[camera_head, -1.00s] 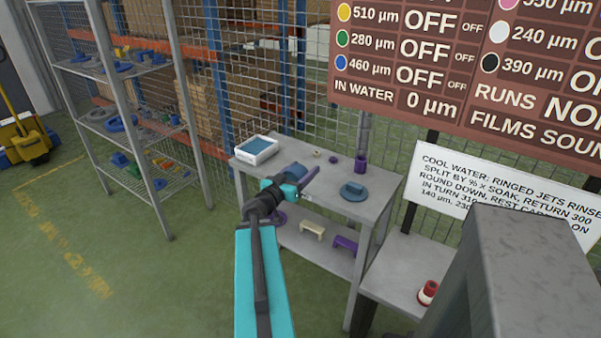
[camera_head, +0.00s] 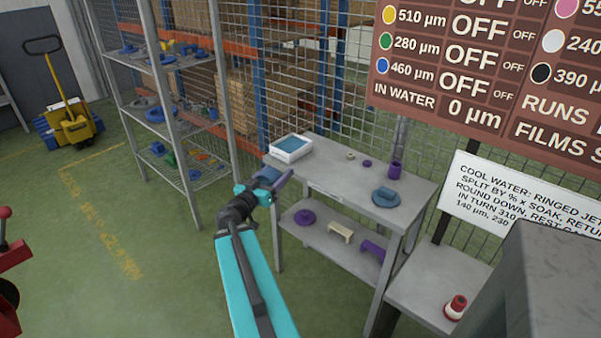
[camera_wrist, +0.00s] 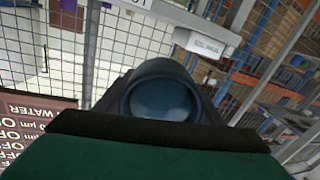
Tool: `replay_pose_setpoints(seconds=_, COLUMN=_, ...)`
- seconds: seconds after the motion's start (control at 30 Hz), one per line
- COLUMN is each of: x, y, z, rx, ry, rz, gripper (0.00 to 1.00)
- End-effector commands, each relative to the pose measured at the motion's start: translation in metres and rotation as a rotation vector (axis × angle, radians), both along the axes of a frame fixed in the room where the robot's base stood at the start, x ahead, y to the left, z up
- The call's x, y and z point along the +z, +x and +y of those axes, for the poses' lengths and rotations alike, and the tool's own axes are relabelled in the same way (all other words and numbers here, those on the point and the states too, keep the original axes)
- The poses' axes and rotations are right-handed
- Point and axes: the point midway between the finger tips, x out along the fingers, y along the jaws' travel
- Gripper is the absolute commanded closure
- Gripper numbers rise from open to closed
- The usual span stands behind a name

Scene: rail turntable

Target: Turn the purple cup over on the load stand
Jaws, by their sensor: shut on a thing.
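My gripper (camera_head: 270,188) is left of the grey bench's near edge in the head view, shut on a blue-grey thing (camera_head: 267,174). In the wrist view the held thing (camera_wrist: 160,92) is dark, rounded and cup-like, with a round hollow facing the camera. A purple bar shows beside the gripper; I cannot tell what it is. I cannot tell which surface is the load stand.
The bench top holds a white tray (camera_head: 291,148), a blue lidded piece (camera_head: 385,197) and small rings. Its lower shelf holds purple and cream parts. A red-and-white piece (camera_head: 456,307) stands on a lower grey table (camera_head: 430,275). Wire shelving (camera_head: 165,110) stands left; green floor there is open.

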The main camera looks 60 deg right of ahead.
Motion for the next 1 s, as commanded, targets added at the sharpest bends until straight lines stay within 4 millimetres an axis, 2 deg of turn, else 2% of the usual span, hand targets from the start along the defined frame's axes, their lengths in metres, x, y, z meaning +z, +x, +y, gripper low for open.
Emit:
replay_pose_setpoints(seconds=0.1, x=0.000, y=0.030, z=0.024, rx=0.041, ry=0.000, rz=-0.001, gripper=0.68)
replay_pose_setpoints(seconds=0.5, x=-0.002, y=0.113, z=0.108, rx=0.164, ry=-0.002, rz=-0.002, gripper=0.68)
replay_pose_setpoints(seconds=1.0, x=-0.004, y=0.192, z=0.230, rx=0.316, ry=-0.001, rz=-0.003, gripper=0.68)
